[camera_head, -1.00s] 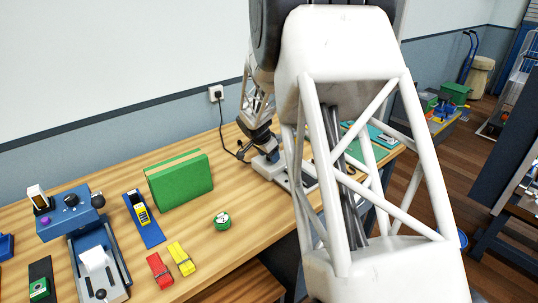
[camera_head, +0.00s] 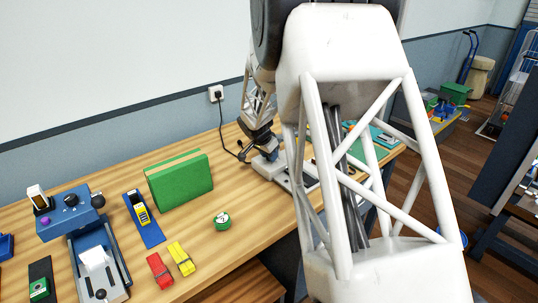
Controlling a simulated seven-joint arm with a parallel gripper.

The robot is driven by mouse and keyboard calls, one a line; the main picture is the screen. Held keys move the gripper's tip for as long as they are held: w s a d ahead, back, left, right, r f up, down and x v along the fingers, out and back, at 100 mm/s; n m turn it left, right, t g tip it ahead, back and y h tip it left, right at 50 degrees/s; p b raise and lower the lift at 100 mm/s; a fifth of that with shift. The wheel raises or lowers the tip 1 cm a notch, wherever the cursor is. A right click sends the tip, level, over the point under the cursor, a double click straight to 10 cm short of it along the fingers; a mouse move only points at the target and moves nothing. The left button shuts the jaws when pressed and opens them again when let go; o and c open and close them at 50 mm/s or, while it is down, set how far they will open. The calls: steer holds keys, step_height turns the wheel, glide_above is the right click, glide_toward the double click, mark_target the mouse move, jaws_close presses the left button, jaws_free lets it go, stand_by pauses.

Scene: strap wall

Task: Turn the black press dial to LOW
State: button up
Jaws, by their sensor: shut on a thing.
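My gripper (camera_head: 268,152) is small in the picture, at the far end of my arm, low over a grey-white bench device (camera_head: 306,178). It is shut on a small part at the left end of that device. The fingers cover this part, so I cannot make out whether it is a black dial or where it points. My large white arm link hides much of the device's right side. A blue press-like machine (camera_head: 62,217) stands at the far left, with a black round knob (camera_head: 71,200) on top. No LOW marking is readable.
A cable runs to a wall socket (camera_head: 216,93).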

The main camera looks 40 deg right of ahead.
mark_target(271, 165)
steer(key=n+t, duration=0.1)
steer(key=n, duration=0.3)
steer(key=shift+s+n+t+y, duration=0.15)
steer(key=shift+n+t+y, duration=0.15)
steer(key=shift+n+t, duration=0.1)
steer(key=shift+d+n+t+y, duration=0.1)
steer(key=shift+n+t+y, duration=0.45)
steer(key=shift+n, duration=1.35)
steer(key=o, duration=0.9)
steer(key=shift+v, duration=3.6)
steer(key=shift+s+r, duration=0.2)
steer(key=shift+r, duration=0.05)
